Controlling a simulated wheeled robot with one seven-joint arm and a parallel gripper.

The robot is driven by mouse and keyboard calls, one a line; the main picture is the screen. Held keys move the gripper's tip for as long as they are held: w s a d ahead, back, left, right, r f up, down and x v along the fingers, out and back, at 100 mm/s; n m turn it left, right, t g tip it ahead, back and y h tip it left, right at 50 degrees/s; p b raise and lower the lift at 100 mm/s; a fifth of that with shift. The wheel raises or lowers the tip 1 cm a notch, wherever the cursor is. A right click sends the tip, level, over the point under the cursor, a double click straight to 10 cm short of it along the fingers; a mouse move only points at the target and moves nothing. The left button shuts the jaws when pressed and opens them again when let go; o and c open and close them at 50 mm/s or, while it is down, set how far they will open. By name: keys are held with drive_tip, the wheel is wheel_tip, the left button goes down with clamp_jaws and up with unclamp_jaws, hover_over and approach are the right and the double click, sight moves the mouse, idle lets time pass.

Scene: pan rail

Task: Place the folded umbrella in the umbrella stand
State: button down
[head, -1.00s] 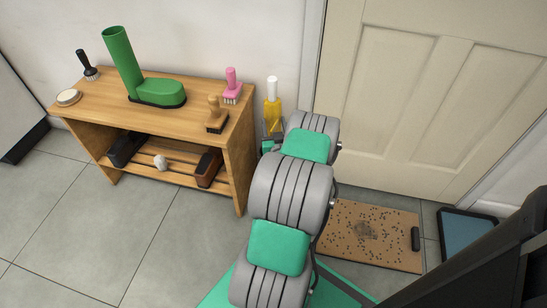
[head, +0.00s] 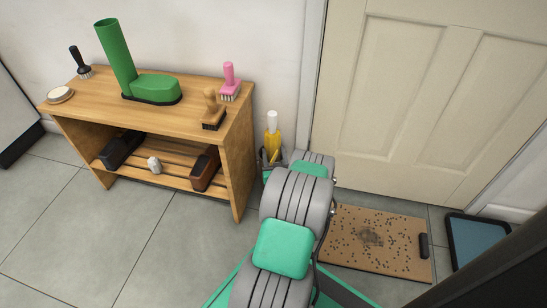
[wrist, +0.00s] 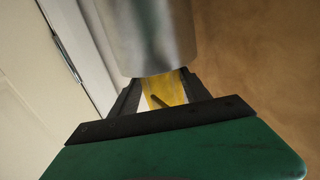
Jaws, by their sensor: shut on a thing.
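The folded umbrella (head: 272,137) is yellow with a white upper end. In the head view it stands about upright between the shelf and the door, its lower part hidden. My gripper (wrist: 163,92) is shut on the yellow part (wrist: 165,88) of the umbrella in the wrist view. A smooth grey metal cylinder (wrist: 142,40), seemingly the umbrella stand, fills the top of the wrist view. The umbrella passes out of sight at its rim, and I cannot see how deep it reaches. My arm hides most of this spot in the head view.
A wooden shelf unit (head: 241,165) with a green boot-shaped object (head: 150,86) and several brushes is close on the left. A closed door (head: 405,110) is behind and right. A speckled mat (head: 375,255) and a dark-rimmed tray (head: 478,240) lie on the right floor.

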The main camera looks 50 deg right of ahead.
drive_tip(key=shift+r, duration=0.15)
drive_tip(key=shift+f, duration=0.2)
drive_tip(key=c, duration=0.5)
unclamp_jaws()
